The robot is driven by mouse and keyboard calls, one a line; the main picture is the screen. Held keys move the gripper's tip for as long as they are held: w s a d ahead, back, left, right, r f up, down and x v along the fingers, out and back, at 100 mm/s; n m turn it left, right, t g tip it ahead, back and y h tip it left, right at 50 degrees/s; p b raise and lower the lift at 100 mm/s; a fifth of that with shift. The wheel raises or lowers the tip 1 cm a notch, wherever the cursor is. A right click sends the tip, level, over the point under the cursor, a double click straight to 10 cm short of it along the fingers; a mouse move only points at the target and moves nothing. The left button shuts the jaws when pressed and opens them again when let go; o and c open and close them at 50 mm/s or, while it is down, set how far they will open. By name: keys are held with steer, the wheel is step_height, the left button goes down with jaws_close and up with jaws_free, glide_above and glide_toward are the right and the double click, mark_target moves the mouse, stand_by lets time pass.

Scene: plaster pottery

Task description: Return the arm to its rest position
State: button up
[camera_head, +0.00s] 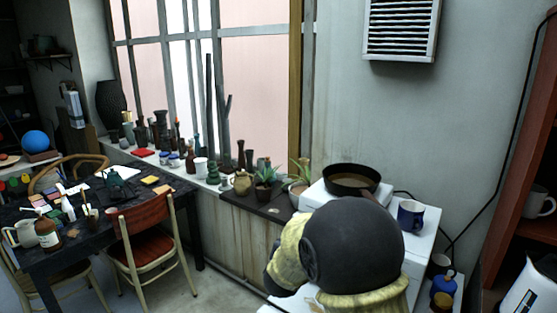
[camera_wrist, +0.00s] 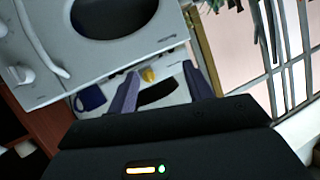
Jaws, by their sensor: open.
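My gripper (camera_wrist: 162,85) shows in the wrist view, its two grey-purple fingers spread apart with nothing held between them. In the head view, my dark, rounded arm with pale yellow joints fills the lower middle, and my gripper cannot be made out there. The wrist view is steeply tilted. Beyond the fingers it shows a blue mug (camera_wrist: 91,97), a small yellow object (camera_wrist: 148,75) and a dark curved shape, partly hidden. A white appliance front (camera_wrist: 110,55) with a dark oval window lies beyond them.
Behind my arm, a black pan (camera_head: 351,181) sits on a white unit (camera_head: 318,198), with a blue mug (camera_head: 410,215) to its right. Potted plants (camera_head: 266,174) line the sill. A red-brown shelf (camera_head: 510,150) stands right. A cluttered dark table (camera_head: 75,258) and chair (camera_head: 145,240) stand left.

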steer(key=s+d+f+n+g+y, duration=0.1)
steer(key=s+d+f+g, duration=0.1)
steer(key=s, duration=0.7)
steer(key=s+d+f+n+g+y, duration=0.1)
steer(key=s+d+g, duration=0.3)
steer(key=s, duration=0.5)
steer(key=s+d+f+n+g+y, duration=0.1)
steer(key=s+d+f+n+g, duration=0.2)
steer(key=s, duration=0.7)
steer(key=shift+f+g+y, duration=0.4)
steer(key=shift+f+g, duration=0.2)
steer(key=shift+g, duration=0.2)
